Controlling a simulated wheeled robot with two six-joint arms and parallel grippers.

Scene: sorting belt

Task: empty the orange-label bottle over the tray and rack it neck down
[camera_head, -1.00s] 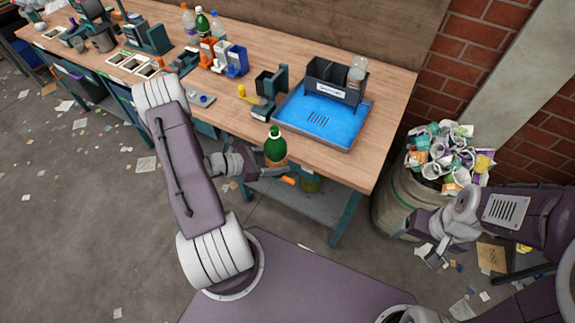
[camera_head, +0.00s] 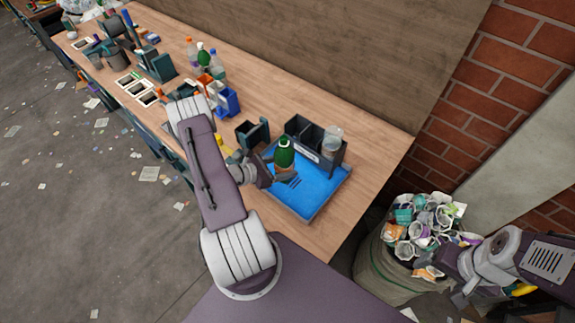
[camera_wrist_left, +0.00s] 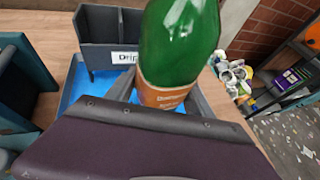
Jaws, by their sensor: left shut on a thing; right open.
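A green bottle with an orange label (camera_head: 284,157) is upright in my left gripper (camera_head: 276,174), held over the blue tray (camera_head: 306,205). In the left wrist view the bottle (camera_wrist_left: 178,45) stands between the jaws, its orange label (camera_wrist_left: 162,95) just above them; its top is out of frame. The dark rack (camera_head: 304,128) with a white label stands at the tray's back edge, and it also shows in the left wrist view (camera_wrist_left: 100,25). A clear container (camera_head: 332,140) sits in its right compartment. My right gripper (camera_head: 462,292) is open and empty, low at the right.
A full sack of waste (camera_head: 390,262) stands right of the bench (camera_head: 365,190). A dark holder (camera_head: 252,133) is left of the rack. Several bottles (camera_head: 204,58) and blue and orange holders (camera_head: 226,101) stand further left. The bench right of the tray is clear.

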